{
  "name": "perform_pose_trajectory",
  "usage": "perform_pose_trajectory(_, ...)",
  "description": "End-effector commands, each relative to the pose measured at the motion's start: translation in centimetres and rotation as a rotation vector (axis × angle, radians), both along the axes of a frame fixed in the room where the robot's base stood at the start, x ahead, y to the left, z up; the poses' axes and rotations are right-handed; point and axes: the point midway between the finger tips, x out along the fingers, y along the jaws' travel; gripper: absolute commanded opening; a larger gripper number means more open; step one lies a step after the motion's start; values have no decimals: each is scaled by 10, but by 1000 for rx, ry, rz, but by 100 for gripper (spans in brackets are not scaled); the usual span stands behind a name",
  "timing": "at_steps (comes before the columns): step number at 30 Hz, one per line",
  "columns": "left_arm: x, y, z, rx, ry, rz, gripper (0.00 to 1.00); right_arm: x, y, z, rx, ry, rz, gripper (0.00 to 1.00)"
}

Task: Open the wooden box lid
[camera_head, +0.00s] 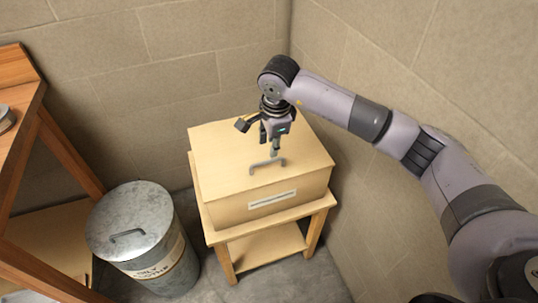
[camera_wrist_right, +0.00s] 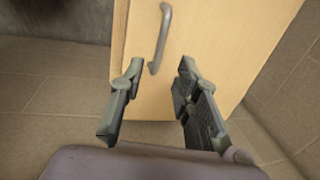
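The wooden box (camera_head: 262,207) stands on a small wooden stand in the corner, and its flat lid (camera_head: 217,152) is closed. A grey bar handle (camera_head: 267,164) sits on the lid. My right gripper (camera_head: 270,148) is above the lid, just behind the handle in the head view. In the right wrist view my right gripper (camera_wrist_right: 155,85) is open and empty, with its two fingers apart. The handle (camera_wrist_right: 161,38) shows ahead of the fingertips, roughly in line with the gap between them, on the pale lid (camera_wrist_right: 215,30). My left gripper is not in view.
A round metal bin (camera_head: 130,222) with a lid stands left of the box stand (camera_head: 228,262). A wooden table (camera_head: 70,150) is at the far left. Stone walls (camera_head: 180,50) close in behind and to the right. Some floor is free in front.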

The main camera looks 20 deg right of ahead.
Motion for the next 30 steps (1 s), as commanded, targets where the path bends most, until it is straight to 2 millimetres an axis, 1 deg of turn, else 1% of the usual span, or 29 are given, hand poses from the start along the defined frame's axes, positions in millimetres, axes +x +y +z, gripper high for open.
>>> perform_pose_trajectory(1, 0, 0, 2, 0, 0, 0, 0, 1, 1, -12, 0, 6, -1, 30)
perform_pose_trajectory(6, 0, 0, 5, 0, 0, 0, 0, 7, 1, -43, 0, 4, -2, 30)
perform_pose_trajectory(9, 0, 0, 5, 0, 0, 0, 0, 11, 1, -56, 1, 2, -1, 30)
perform_pose_trajectory(12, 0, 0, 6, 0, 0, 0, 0, 12, 1, -65, 1, 2, -1, 30)
perform_pose_trajectory(16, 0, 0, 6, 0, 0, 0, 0, 14, 1, -70, 1, 0, -1, 30)
perform_pose_trajectory(23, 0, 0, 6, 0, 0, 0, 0, 14, 1, -71, 1, 0, 0, 30)
perform_pose_trajectory(30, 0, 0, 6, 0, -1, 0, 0, 14, 1, -71, 1, 0, 0, 15)
